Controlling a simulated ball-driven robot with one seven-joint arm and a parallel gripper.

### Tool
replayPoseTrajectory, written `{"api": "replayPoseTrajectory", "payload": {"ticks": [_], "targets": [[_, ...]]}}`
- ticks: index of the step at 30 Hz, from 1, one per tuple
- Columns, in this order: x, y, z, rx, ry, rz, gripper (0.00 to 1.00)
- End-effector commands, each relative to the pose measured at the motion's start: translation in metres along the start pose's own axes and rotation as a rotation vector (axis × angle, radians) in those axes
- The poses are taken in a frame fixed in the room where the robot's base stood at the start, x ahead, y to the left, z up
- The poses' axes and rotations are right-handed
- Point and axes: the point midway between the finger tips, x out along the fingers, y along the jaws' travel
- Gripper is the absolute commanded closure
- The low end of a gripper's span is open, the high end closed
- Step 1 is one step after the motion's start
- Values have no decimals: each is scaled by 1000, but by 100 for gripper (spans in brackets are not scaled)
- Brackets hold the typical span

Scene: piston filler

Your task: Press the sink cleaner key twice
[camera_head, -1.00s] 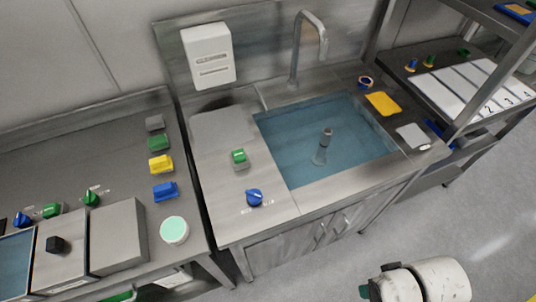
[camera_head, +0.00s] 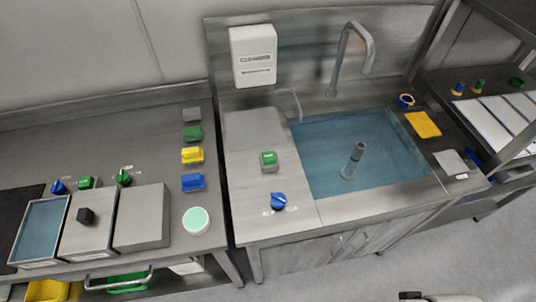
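A green push key (camera_head: 268,160) in a grey housing sits on the steel counter left of the sink basin (camera_head: 318,178). Its lettering is too small to read, so I cannot confirm that it is the cleaner key. A blue rotary knob (camera_head: 278,201) is on the same counter, nearer the front edge. The basin holds blue liquid with an upright grey pipe (camera_head: 354,160) in it. My gripper is not in view; only a small white piece of my arm shows at the bottom right edge.
A tall faucet (camera_head: 352,55) and a white wall dispenser (camera_head: 253,56) stand behind the sink. The left counter holds several coloured blocks, a mint-topped round tub (camera_head: 196,221) and steel tanks. The right shelf has white panels. Grey floor lies clear in front.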

Motion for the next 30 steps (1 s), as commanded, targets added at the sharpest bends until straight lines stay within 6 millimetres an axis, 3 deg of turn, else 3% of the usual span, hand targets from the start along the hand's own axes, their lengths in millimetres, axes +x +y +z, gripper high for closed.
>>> {"api": "replayPoseTrajectory", "payload": {"ticks": [2,17,30], "targets": [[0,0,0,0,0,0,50],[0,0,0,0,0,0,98],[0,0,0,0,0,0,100]]}}
